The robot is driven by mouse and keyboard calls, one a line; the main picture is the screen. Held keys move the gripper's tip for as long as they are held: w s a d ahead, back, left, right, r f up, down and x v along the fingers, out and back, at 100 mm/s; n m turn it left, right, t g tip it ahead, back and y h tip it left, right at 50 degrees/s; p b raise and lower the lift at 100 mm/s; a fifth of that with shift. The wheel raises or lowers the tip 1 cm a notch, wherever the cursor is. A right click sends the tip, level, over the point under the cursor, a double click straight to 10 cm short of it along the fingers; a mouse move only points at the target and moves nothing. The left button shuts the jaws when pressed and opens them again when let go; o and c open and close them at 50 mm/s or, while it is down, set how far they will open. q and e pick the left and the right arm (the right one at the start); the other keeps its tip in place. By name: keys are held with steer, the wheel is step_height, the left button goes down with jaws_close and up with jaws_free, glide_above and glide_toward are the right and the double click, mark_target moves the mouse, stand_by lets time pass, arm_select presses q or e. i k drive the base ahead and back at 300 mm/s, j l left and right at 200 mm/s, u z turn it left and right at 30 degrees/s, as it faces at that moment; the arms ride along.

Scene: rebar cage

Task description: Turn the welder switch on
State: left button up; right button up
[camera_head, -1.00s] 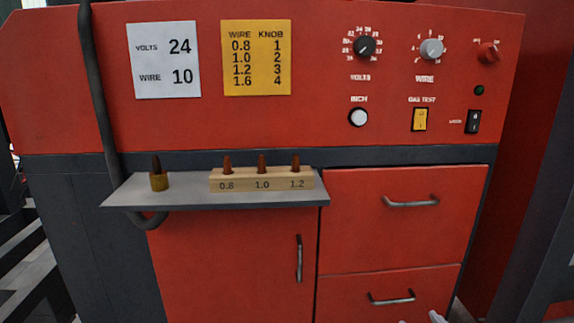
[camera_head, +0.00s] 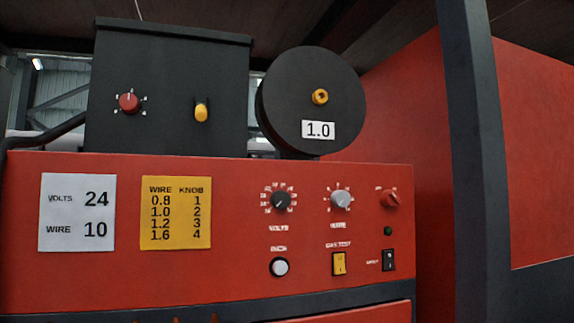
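The welder's red front panel (camera_head: 300,215) fills the lower part of the head view. At its right end is a red rotary switch (camera_head: 389,198) with small marks that I cannot read. Below it is a dark green indicator lamp (camera_head: 388,231), which looks unlit. Under the lamp is a black rocker switch (camera_head: 388,260) with a small blurred label on its left. I cannot tell its position. Neither of my grippers is in view.
Left of the switches are a black volts knob (camera_head: 281,200), a grey wire knob (camera_head: 341,200), a white round button (camera_head: 279,267) and a yellow gas test switch (camera_head: 339,263). A black feeder box (camera_head: 170,90) and wire spool (camera_head: 290,110) stand on top. A dark post (camera_head: 475,160) rises at the right.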

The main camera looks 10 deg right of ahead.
mark_target(387, 197)
steer(key=i+j+z, duration=0.15)
steer(key=z, duration=1.1)
